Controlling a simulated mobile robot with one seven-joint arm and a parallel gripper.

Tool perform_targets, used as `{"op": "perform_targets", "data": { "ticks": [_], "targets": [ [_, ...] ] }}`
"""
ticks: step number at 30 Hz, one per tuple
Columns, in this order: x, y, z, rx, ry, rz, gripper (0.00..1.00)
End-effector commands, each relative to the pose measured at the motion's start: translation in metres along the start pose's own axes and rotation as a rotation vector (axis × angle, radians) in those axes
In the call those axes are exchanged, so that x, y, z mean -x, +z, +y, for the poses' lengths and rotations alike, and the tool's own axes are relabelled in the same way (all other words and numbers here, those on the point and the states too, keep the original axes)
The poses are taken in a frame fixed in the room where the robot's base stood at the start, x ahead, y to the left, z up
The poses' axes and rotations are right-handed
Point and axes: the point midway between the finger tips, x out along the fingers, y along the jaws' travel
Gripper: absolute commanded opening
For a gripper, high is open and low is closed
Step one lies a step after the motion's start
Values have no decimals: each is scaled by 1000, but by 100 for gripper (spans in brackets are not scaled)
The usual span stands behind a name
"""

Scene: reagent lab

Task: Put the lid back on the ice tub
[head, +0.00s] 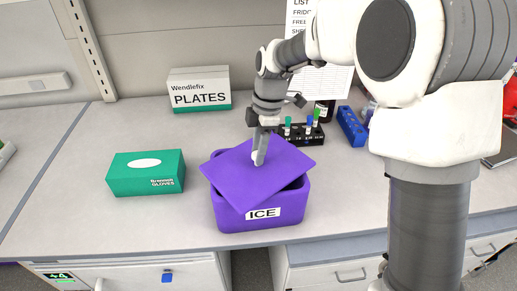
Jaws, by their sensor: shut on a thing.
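The purple ice tub (262,221), with a white "ICE" label on its front, stands near the front edge of the bench. Its flat purple lid (240,172) is over the tub's top, turned at an angle to the tub, so its corners stick out past the rim. A dark gap shows under the lid at the right front. My gripper (259,158) is above the middle of the lid, pointing down, shut on the lid's knob, which is mostly hidden by the fingers. Whether the lid touches the rim I cannot tell.
A green glove box (146,172) stands left of the tub. A "PLATES" box (199,90) is at the back. A black tube rack (301,135) with capped tubes and a blue rack (351,127) are close behind the tub at right. The bench's left part is clear.

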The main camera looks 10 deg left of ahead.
Motion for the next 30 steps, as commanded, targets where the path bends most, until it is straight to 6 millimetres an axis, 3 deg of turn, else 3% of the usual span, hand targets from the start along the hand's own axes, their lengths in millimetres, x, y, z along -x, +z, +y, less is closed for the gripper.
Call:
{"op": "perform_targets", "data": {
  "ticks": [11,12,17,18,24,28,30],
  "targets": [
    [0,0,0,1,1,0,0],
    [0,0,0,0,1,0,40],
    [0,0,0,0,1,0,69],
    [0,0,0,0,1,0,73],
    [0,0,0,0,0,0,73],
    [-1,0,0,0,0,0,96],
    [-1,0,0,0,0,0,100]
  ]
}}
